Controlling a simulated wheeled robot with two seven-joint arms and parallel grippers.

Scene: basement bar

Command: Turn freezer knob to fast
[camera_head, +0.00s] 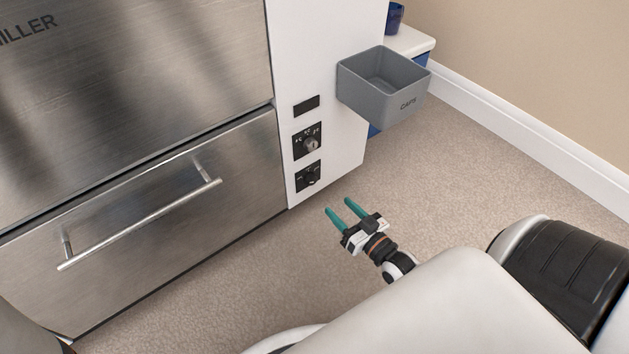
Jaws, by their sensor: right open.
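A white side panel of the steel freezer (130,210) carries two round knobs on black plates. The upper knob (311,144) is grey and the lower knob (309,178) is dark. Their markings are too small to read. My right gripper (340,211) has teal fingers and is open and empty. It is in front of the panel, to the lower right of the lower knob, and touches neither knob. My left gripper is not in view.
A grey bin (384,86) marked CAPS sticks out from the panel, above and right of the knobs. A long drawer handle (140,220) projects from the freezer's front at left. Bare carpet (470,180) lies to the right, up to a white baseboard (530,125).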

